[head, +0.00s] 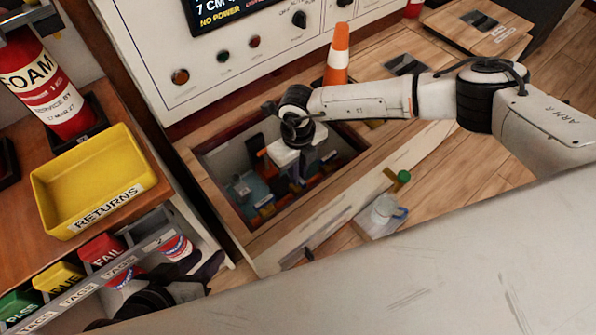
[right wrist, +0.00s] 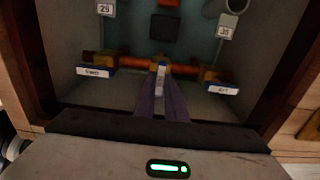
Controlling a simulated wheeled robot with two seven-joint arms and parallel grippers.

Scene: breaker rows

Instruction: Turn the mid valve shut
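In the right wrist view a copper-coloured pipe (right wrist: 135,62) crosses the recess with three valves on it. The mid valve's blue-and-white handle (right wrist: 160,78) points across the pipe, towards the camera. My right gripper (right wrist: 162,92) has its purple-grey fingers close on both sides of this handle, with no clear gap. The handles labelled FWD (right wrist: 95,71) and, apparently, AFT (right wrist: 221,89) lie roughly along the pipe at left and right. In the head view my right gripper (head: 298,172) reaches down into the recess and hides the mid valve. My left gripper (head: 205,268) is dark and partly hidden at lower left.
The floor recess (head: 222,190) has wooden edges close around my right gripper. An orange cone (head: 338,58) and a control panel (head: 215,75) stand behind it. A yellow returns tray (head: 95,180) and tag bins (head: 100,250) are at left.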

